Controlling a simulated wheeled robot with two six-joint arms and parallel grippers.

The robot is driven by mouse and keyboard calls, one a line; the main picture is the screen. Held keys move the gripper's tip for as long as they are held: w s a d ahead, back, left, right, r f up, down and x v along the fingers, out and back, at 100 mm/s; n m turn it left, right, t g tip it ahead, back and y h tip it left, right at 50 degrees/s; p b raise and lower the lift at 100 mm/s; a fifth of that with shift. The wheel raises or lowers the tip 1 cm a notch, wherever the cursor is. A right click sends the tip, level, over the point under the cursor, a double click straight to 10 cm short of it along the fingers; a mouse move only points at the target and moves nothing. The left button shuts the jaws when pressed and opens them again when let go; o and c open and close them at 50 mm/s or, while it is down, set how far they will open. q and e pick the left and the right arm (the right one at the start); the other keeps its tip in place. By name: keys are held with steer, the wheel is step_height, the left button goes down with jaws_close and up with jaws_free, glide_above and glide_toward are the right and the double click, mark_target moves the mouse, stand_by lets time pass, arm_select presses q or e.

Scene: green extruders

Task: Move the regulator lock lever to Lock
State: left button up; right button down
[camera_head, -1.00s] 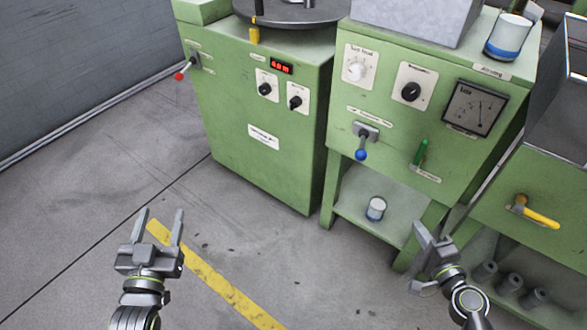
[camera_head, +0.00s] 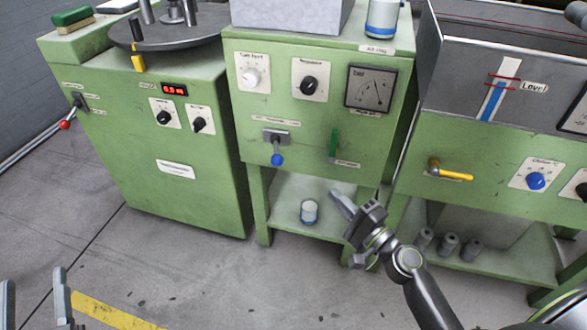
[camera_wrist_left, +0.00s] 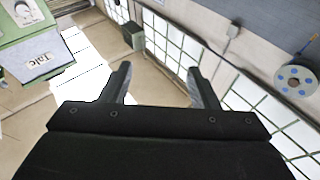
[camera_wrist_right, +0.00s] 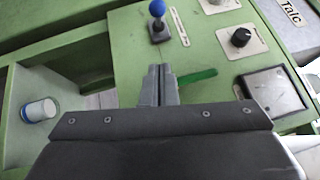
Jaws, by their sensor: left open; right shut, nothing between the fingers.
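The middle green machine's front has a lever with a blue ball knob (camera_head: 277,158) hanging down from a grey plate, and an upright green lever (camera_head: 334,145) to its right. Their small labels are too blurred to tell which is the regulator lock. The blue-knobbed lever (camera_wrist_right: 158,12) and green lever (camera_wrist_right: 196,76) also show in the right wrist view. My right gripper (camera_head: 338,196) is shut and empty, below the green lever in the picture; its fingertips (camera_wrist_right: 160,72) appear between both levers. My left gripper (camera_head: 33,278) is open and empty at lower left, far from the panel.
Above the levers are two dials and a gauge (camera_head: 371,88). A white-and-blue can (camera_head: 309,212) stands on the lower shelf. A yellow lever (camera_head: 448,172) is on the right machine, a red-knobbed lever (camera_head: 66,124) on the left one. Floor ahead is clear.

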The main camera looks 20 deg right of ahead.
steer(key=f+p+x, duration=0.1)
steer(key=x, duration=0.3)
steer(key=p, duration=0.2)
glide_toward(276, 151)
steer(key=w, duration=0.3)
arm_select(q)
steer(key=s+f+g, duration=0.3)
steer(key=f+g, duration=0.1)
steer(key=f, duration=0.2)
steer(key=s+d+f+g+h, duration=0.1)
steer(key=s+f+g, duration=0.2)
steer(key=f+g, duration=0.2)
steer(key=s+d+f+n+g+h, duration=0.1)
steer(key=s+f+g, duration=0.2)
steer(key=f, duration=0.6)
steer(key=shift+s+d+f+g, duration=0.15)
steer(key=shift+s+g, duration=0.25)
steer(key=shift+g, duration=0.8)
arm_select(e)
steer(key=shift+w+a+f, duration=0.1)
steer(key=shift+a+f, duration=0.05)
steer(key=shift+a, duration=0.2)
